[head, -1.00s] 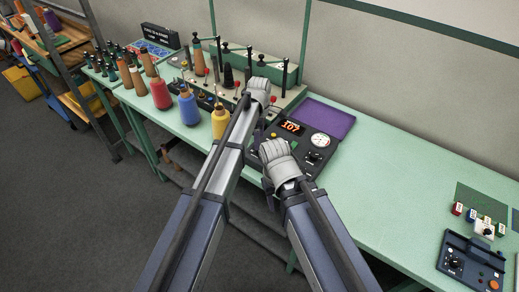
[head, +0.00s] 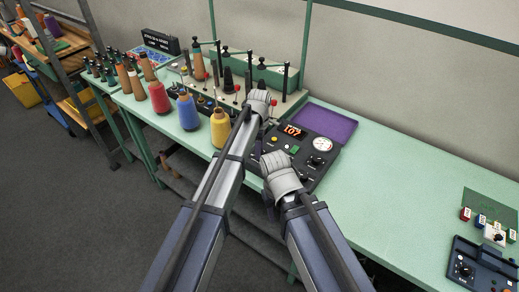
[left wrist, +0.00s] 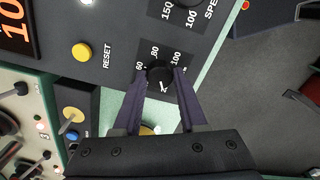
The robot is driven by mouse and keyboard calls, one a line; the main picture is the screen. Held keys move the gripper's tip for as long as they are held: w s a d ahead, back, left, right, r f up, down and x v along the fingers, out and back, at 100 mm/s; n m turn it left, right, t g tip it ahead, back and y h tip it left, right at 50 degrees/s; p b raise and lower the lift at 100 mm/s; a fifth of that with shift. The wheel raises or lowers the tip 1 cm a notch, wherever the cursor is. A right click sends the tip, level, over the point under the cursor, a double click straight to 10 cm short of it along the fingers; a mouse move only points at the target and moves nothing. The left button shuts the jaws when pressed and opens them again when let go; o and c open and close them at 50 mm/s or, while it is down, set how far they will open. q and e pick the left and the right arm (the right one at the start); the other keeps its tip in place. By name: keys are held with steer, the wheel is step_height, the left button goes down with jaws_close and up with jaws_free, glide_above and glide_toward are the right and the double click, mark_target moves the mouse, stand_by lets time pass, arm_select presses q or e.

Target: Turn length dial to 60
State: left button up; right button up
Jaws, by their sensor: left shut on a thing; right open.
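The length dial (left wrist: 160,76) is a small black round knob at the edge of the dark panel, with 60, 80 and 100 printed around it in the left wrist view. My left gripper (left wrist: 161,80) is shut on the dial, one dark finger on each side. A white mark shows on the knob; I cannot tell which number it points to. In the head view my left gripper (head: 258,103) is at the left side of the control panel (head: 330,141), and the dial is hidden. My right gripper (head: 268,203) is open and empty at the panel's front.
A red display (head: 293,131) reads 107. The speed knob (left wrist: 190,3) and yellow reset button (left wrist: 82,52) are near the length dial. Yarn cones (head: 189,111) stand to the left. The green table (head: 400,195) is clear between the panel and a blue control box (head: 482,265).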

arm_select(q)
jaws_close()
steer(key=m, duration=0.5)
steer(key=shift+m, duration=0.4)
steer(key=m, duration=1.1)
steer(key=shift+m, duration=0.4)
steer(key=m, duration=0.6)
steer(key=shift+m, duration=0.3)
